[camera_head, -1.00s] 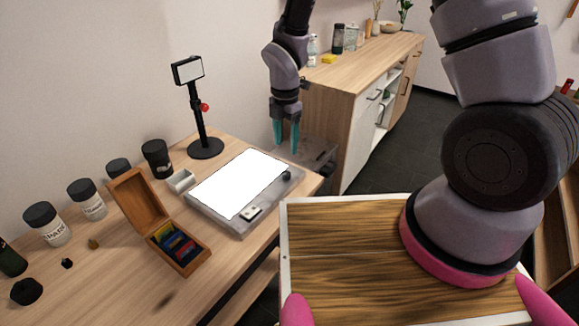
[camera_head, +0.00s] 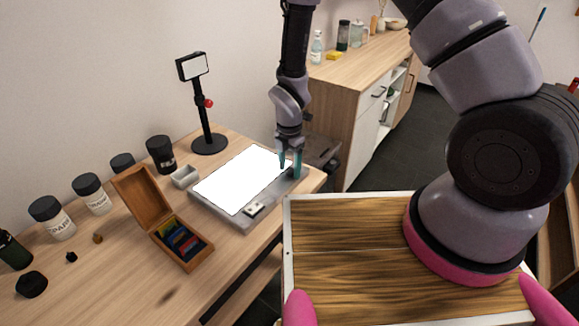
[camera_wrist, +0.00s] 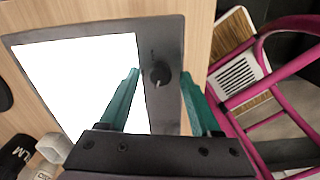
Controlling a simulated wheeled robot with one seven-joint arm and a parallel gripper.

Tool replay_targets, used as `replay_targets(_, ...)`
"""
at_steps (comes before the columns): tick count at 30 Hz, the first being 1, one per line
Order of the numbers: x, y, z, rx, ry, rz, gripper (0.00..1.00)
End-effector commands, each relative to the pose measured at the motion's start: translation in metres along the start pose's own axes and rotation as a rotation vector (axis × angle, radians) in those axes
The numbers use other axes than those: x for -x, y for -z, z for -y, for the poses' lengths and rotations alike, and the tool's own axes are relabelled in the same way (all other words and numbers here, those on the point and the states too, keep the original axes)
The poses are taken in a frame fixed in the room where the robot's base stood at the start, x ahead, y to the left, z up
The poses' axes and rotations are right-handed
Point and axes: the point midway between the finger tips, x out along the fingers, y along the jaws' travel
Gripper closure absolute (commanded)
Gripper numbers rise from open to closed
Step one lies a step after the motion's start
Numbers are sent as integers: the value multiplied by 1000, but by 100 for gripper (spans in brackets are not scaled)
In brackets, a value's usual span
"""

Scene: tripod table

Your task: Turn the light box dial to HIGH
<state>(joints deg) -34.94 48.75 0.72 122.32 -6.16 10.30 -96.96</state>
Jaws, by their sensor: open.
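The light box (camera_head: 208,205) is a flat grey panel with a bright white lit surface, lying on the wooden table. Its dark round dial (camera_wrist: 160,74) shows in the wrist view on the grey margin beside the lit area, with a pale pointer mark. The lettering near the dial is too small to read. My gripper (camera_head: 290,165) is open, with two teal fingers at the dial's corner of the light box. In the wrist view my gripper (camera_wrist: 163,100) has one finger on each side of the dial, apart from it. In the head view the fingers mostly hide the dial.
A phone-like screen on a black stand (camera_head: 209,143) stands behind the light box. A small grey tray (camera_head: 185,178), an open wooden box (camera_head: 185,257) and several black-lidded jars (camera_head: 92,193) are to the left. A small pale item (camera_head: 254,209) lies on the light box's front margin.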

Motion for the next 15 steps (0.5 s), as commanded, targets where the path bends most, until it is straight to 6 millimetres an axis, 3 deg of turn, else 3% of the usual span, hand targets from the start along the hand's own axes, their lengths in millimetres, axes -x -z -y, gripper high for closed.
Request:
replay_targets(2,0,0,0,0,0,0,40)
replay_targets(6,0,0,0,0,0,0,93)
replay_targets(7,0,0,0,0,0,0,100)
replay_targets(15,0,0,0,-14,0,0,100)
